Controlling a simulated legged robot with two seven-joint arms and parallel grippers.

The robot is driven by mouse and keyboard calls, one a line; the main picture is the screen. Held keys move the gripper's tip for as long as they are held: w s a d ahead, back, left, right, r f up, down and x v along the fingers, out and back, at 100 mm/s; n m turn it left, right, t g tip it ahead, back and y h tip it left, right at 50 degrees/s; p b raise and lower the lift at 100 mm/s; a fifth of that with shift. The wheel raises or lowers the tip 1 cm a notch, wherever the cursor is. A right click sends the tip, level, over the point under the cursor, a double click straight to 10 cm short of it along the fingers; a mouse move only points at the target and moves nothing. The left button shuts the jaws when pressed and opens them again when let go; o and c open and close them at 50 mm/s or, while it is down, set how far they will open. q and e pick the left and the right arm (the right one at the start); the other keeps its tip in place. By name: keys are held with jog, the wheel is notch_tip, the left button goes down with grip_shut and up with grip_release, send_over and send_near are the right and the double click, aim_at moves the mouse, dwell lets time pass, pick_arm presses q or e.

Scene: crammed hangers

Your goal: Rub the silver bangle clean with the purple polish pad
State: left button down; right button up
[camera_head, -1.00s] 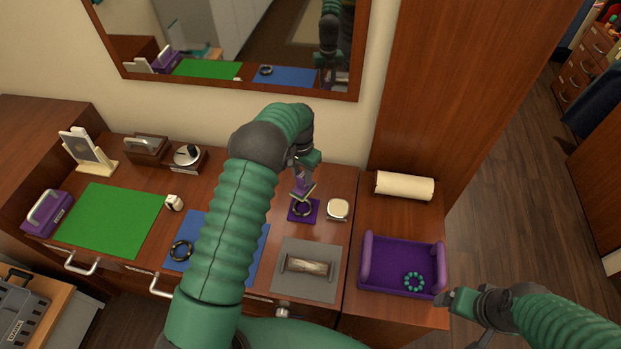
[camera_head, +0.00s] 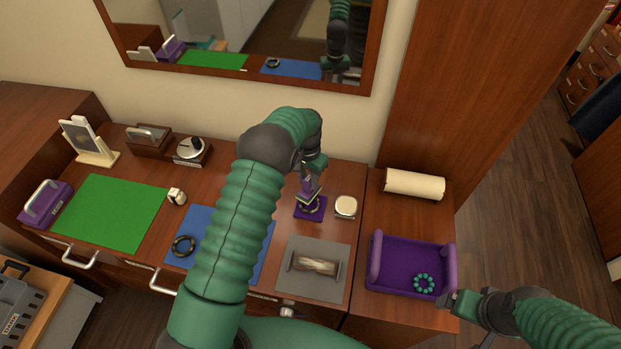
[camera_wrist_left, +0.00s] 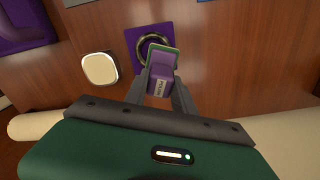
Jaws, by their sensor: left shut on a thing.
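My left gripper (camera_head: 309,176) is shut on the purple polish pad (camera_wrist_left: 161,76), held by its block-shaped body above a small purple square mat (camera_head: 322,213). The silver bangle (camera_wrist_left: 153,41) lies flat on this mat, which also shows in the left wrist view (camera_wrist_left: 131,34). The pad's face overlaps the near part of the ring there; I cannot tell whether they touch. In the head view the pad hides much of the bangle. My right gripper (camera_head: 461,302) is off the front right corner of the counter, apart from everything; its jaw opening is unclear.
A white-topped box (camera_head: 346,206) stands close right of the mat. A purple tray (camera_head: 376,262) holds a teal bead bracelet (camera_head: 424,283). A dark bangle (camera_head: 184,246) lies on a blue mat (camera_head: 203,217). A mirror (camera_head: 250,45) hangs behind.

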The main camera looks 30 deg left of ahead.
pick_arm(q)
jog(key=shift+d+r, duration=0.15)
jog(key=shift+d, duration=0.75)
jog(key=shift+a+f+b, duration=0.4)
jog(key=shift+a+f, duration=0.25)
jog(key=c, duration=1.4)
grip_release()
jog(key=shift+c, duration=0.2)
jog(key=shift+o, duration=0.6)
jog(key=shift+d, duration=0.1)
jog(key=shift+d+r, duration=0.15)
jog(key=shift+d, duration=0.2)
jog(key=shift+a+r, duration=0.3)
jog(key=shift+a, duration=0.05)
pick_arm(e)
jog(key=shift+d+f, duration=0.2)
jog(key=shift+d, duration=0.15)
